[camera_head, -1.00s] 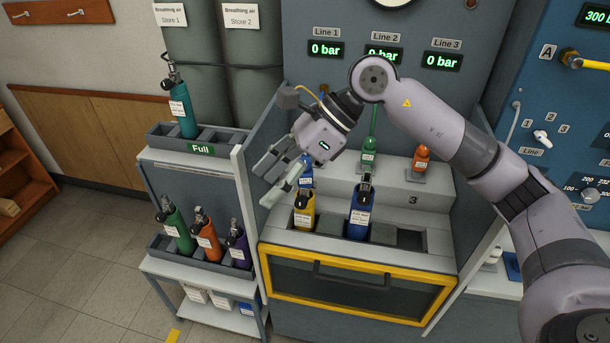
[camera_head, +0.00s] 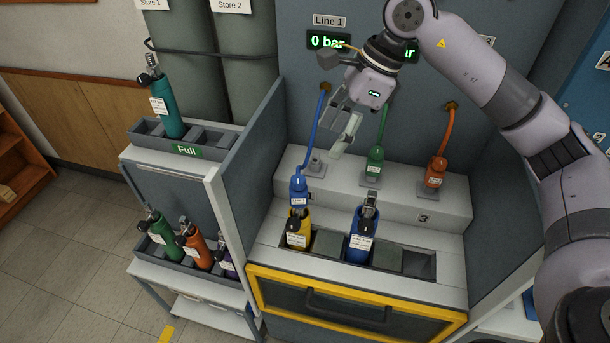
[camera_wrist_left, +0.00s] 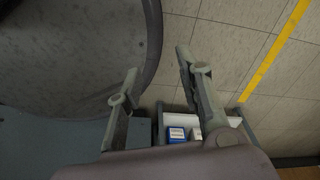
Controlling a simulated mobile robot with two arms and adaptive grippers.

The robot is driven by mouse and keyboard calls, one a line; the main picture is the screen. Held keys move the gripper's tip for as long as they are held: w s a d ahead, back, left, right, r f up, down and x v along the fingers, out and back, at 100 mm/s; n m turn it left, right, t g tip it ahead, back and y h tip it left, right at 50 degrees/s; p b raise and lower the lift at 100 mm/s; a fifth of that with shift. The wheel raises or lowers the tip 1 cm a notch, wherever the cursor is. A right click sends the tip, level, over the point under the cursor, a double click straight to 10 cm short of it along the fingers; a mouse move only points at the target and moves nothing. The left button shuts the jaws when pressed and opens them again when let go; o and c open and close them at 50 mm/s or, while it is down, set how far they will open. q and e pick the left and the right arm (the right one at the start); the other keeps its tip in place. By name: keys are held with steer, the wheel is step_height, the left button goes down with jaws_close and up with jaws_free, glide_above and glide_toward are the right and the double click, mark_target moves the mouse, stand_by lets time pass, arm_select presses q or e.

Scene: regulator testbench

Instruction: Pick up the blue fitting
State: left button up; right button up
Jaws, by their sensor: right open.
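The blue fitting (camera_head: 298,190) hangs on a blue hose and sits upright at the top of the yellow cylinder (camera_head: 298,230) in the bench's front rack. Whether it is connected to that cylinder I cannot tell. My right gripper (camera_head: 335,128) is open and empty. In the head view it is above and to the right of the blue fitting, apart from it, in front of the panel. My left gripper (camera_wrist_left: 157,62) is open and empty in the left wrist view, with floor beyond its fingers.
A blue cylinder (camera_head: 360,238) stands right of the yellow one. The green fitting (camera_head: 375,161) and orange fitting (camera_head: 435,172) sit on the bench step. A grey side wall (camera_head: 245,180) separates the bench from the cylinder shelves. Empty rack slots lie at right.

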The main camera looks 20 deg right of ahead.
steer(key=f, duration=0.2)
steer(key=p, duration=0.2)
glide_toward(299, 192)
steer(key=x, duration=0.2)
steer(key=p+x, duration=0.1)
steer(key=x, duration=0.1)
steer(key=p+x, duration=0.1)
steer(key=x, duration=0.1)
steer(key=shift+w+d+f, duration=0.2)
steer(key=shift+w+f, duration=0.15)
steer(key=shift+w, duration=0.1)
steer(key=p+x, duration=0.2)
steer(key=x, duration=0.1)
steer(key=shift+w+a+f, duration=0.1)
steer(key=shift+a+f, duration=0.1)
steer(key=shift+f, duration=0.05)
steer(key=shift+a+f, duration=0.1)
steer(key=shift+f, duration=0.4)
arm_select(q)
step_height(299, 192, up, 6)
steer(key=shift+s, duration=0.35)
steer(key=shift+a, duration=0.1)
